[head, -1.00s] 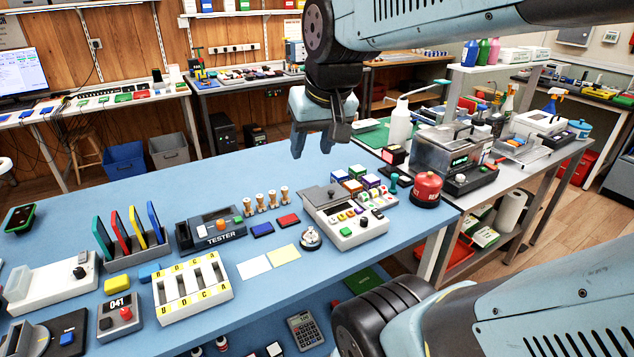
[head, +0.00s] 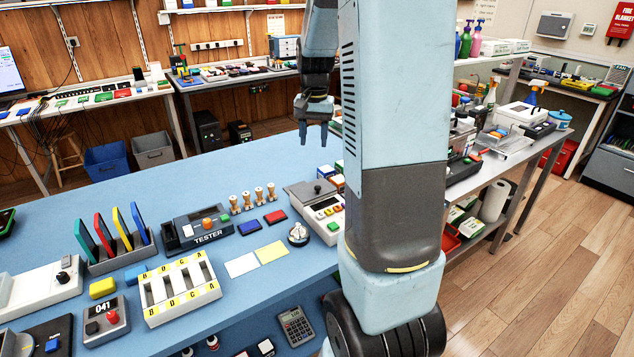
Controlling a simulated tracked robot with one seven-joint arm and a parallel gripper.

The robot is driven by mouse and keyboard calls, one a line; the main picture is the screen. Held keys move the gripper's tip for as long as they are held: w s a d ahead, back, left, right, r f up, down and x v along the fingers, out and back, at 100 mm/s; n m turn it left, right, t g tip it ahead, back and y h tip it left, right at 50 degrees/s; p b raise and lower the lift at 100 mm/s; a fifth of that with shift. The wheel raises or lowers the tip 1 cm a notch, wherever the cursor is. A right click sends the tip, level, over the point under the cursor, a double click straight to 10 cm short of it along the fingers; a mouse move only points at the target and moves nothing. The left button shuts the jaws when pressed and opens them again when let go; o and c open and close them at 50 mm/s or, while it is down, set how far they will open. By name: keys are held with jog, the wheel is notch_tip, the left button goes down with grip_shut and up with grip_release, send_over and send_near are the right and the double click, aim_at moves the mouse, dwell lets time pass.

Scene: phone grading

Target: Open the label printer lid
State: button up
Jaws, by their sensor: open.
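A pale device with a grey lid and a black knob (head: 313,193), which looks like the label printer, stands on the blue table (head: 200,330). Its lid appears shut. Coloured buttons show on its sloped front, and my arm hides its right part. My gripper (head: 315,140) is open and empty, pointing down. In the picture it is above the device; it looks to be in the air beyond it, clear of the knob.
Wooden stamps (head: 253,196), a silver bell (head: 298,235) and the tester (head: 195,230) stand left of the device. Yellow and white cards lie in front. My large arm link blocks the view of the table's right end. The table's back left is clear.

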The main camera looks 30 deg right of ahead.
notch_tip(320, 180, down, 2)
jog(key=w+d, duration=0.2)
send_near(318, 186)
jog(key=shift+m, duration=0.4)
notch_tip(318, 186, down, 8)
jog(key=shift+w+f, duration=0.1)
jog(key=shift+w, duration=0.05)
jog(key=shift+c, duration=0.3)
grip_shut()
